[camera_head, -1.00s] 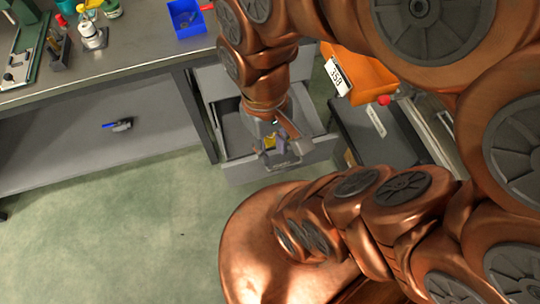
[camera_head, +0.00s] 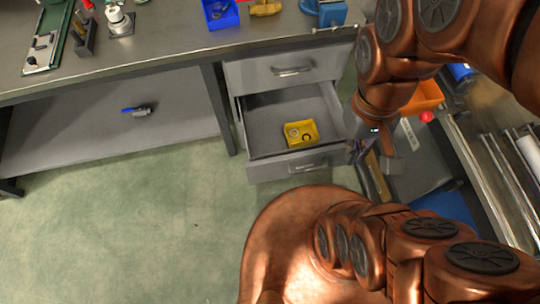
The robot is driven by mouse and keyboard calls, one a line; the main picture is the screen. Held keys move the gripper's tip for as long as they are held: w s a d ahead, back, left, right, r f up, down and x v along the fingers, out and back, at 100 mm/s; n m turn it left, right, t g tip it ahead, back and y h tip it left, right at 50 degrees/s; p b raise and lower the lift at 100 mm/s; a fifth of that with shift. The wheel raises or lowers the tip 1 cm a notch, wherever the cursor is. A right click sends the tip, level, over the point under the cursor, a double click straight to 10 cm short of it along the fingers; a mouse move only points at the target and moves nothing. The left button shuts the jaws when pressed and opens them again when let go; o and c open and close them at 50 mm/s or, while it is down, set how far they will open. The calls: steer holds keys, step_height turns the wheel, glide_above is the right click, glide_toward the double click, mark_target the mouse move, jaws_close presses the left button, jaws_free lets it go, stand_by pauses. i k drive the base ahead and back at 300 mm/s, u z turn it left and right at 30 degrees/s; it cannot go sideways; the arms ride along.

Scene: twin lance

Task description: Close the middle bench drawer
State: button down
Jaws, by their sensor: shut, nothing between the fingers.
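The bench drawer (camera_head: 298,164) below the shut top drawer stands pulled out, its front facing the floor area. A yellow tray (camera_head: 300,133) with small round parts lies inside it. The drawer's handle (camera_head: 308,167) shows on its front. My gripper (camera_head: 366,157) is at the right front corner of the open drawer, shut and empty. Whether it touches the drawer side cannot be told. The fingertips are partly hidden by the wrist, and any drawer below is hidden.
The top drawer (camera_head: 287,70) is shut. The bench top (camera_head: 170,36) holds a blue bin (camera_head: 220,14) and tools. An orange bin (camera_head: 424,97) and a cart with rails (camera_head: 500,170) crowd the right. Green floor (camera_head: 130,220) is clear at the front left.

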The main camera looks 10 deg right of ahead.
mark_target(264, 116)
steer(key=z, duration=0.05)
steer(key=k, duration=1.3)
steer(key=u, duration=1.45)
steer(key=i, duration=0.5)
steer(key=u, duration=0.05)
